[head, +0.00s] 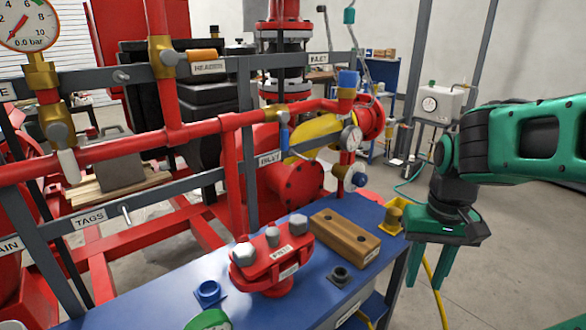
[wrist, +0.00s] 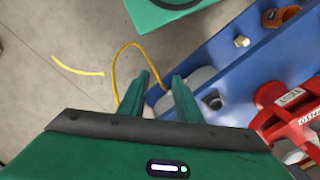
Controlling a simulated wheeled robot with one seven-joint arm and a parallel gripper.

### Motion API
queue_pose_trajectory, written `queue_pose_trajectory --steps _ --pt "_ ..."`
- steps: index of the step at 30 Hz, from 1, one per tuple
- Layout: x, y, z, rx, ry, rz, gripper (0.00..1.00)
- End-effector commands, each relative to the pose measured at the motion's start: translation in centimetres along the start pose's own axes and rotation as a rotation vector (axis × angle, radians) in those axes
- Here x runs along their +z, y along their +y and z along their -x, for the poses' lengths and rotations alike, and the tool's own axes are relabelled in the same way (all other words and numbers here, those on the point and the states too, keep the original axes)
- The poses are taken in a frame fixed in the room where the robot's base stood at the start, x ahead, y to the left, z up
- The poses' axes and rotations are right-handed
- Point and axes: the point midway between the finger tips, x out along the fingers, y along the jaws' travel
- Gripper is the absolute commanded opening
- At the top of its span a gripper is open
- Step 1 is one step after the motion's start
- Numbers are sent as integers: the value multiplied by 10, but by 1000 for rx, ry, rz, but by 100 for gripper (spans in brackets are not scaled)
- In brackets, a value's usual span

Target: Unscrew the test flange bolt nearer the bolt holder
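The red test flange (head: 272,262) stands on the blue bench, with a silver hex bolt (head: 243,254) on its left and another bolt (head: 298,225) on its right. A wooden block with holes (head: 345,238), which looks like the bolt holder, lies just right of the flange, closer to the right bolt. My gripper (head: 428,284) is open and empty, pointing down beyond the bench's right edge, apart from the flange and block. In the wrist view its fingers (wrist: 160,84) are spread, and part of the red flange (wrist: 290,118) shows at the right; which bolt shows there is unclear.
A dark socket (head: 340,276) and a blue socket (head: 208,293) sit on the bench (head: 150,308). Red pipes (head: 232,170) and a grey rail stand behind the flange. A yellow hose (wrist: 118,62) lies beside the bench.

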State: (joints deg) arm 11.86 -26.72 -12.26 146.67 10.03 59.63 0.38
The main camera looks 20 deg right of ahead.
Motion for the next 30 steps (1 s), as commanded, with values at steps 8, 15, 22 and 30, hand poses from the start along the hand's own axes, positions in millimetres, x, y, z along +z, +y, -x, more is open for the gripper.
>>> queue_pose_trajectory --steps 8,15,22,30 --pt "0 0 0 0 0 0 38" --pt "-4 -8 18 -2 16 -113 56" --pt "-44 -54 55 3 27 -448 56" --pt "-79 -129 95 -1 33 -867 56"
